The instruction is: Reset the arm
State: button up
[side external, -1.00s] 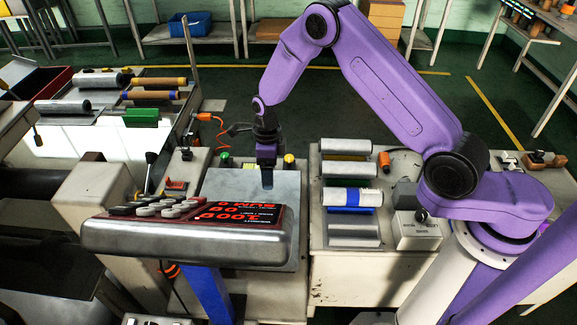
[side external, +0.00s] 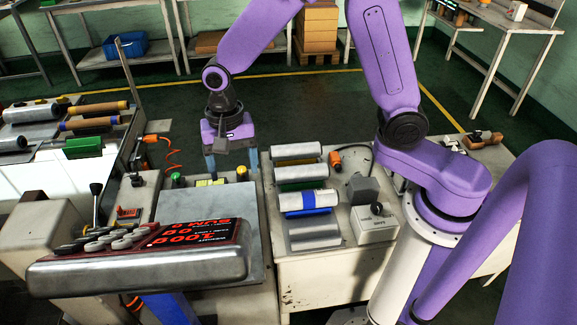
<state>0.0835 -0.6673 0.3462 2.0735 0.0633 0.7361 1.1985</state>
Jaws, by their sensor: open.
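My purple arm reaches over the work from the right. My gripper (side external: 231,168) points down above the back part of the flat grey plate (side external: 200,215). Its two bluish fingers are apart, and I see nothing between them. The control panel (side external: 140,255) with red lit figures and several round buttons stands in front of the plate and hides part of it.
A side table right of the plate holds several rolls (side external: 306,200) and a grey box (side external: 374,222). A lever (side external: 96,190) stands upright at the left. More rolls (side external: 95,109) lie on the left bench.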

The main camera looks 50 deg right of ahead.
jog(key=s+d+r+n, duration=0.3)
jog(key=s+d+n, duration=0.3)
jog(key=s+n, duration=0.4)
jog(key=s+d+r+n, duration=0.4)
jog(key=s+n, duration=0.6)
jog(key=s, duration=0.3)
jog(key=shift+d+t, duration=0.3)
jog(key=shift+d, duration=0.6)
